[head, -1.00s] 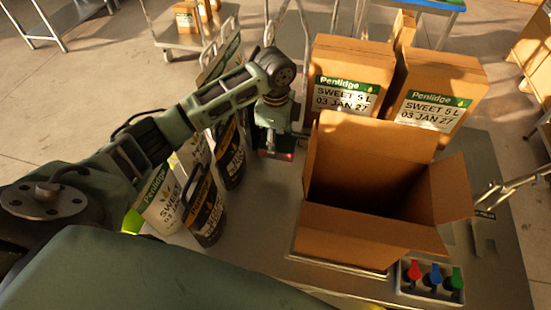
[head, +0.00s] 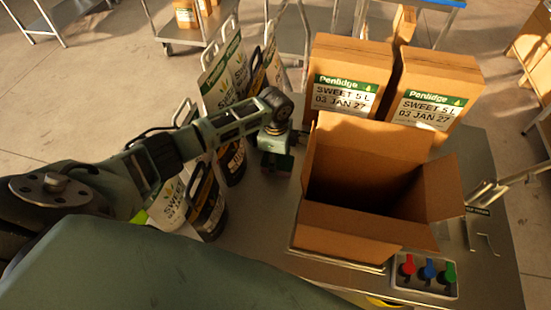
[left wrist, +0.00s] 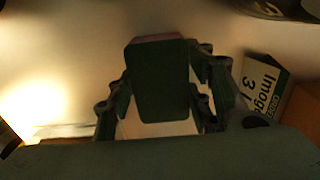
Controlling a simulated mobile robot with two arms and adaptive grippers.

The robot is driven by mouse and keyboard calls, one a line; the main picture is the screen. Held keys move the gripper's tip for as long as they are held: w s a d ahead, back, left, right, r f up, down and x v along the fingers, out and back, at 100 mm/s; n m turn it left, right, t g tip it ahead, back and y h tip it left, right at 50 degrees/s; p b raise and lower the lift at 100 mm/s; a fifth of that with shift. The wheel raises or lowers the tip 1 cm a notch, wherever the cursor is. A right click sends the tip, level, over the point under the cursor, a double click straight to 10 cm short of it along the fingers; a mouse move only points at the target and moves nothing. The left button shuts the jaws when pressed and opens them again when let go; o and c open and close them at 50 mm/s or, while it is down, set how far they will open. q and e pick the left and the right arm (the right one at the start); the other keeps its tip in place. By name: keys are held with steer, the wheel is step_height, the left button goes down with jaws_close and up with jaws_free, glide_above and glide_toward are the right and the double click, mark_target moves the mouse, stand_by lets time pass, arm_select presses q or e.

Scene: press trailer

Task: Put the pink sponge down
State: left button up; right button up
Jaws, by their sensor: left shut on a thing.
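My left gripper (head: 276,160) hangs over the metal table (head: 258,222), between the jugs and the open carton. In the left wrist view it is shut on the sponge (left wrist: 160,82), with a finger on each side. The sponge shows a dark green face and a thin pinkish edge at its top. In the head view the sponge is mostly hidden under the gripper. I cannot tell whether it touches the table. My right gripper is not in view.
An open, empty-looking carton (head: 352,229) stands right of the gripper, with two closed cartons (head: 345,82) behind it. Labelled jugs (head: 209,203) and tall bags (head: 223,75) stand at left. Red, blue and green knobs (head: 428,271) sit at front right. Bare table lies before the gripper.

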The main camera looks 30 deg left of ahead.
arm_select(q)
steer(key=shift+f, duration=0.15)
steer(key=o, duration=1.1)
step_height(320, 180, up, 12)
steer(key=b, duration=0.2)
steer(key=shift+r+b, duration=0.25)
steer(key=shift+b, duration=0.05)
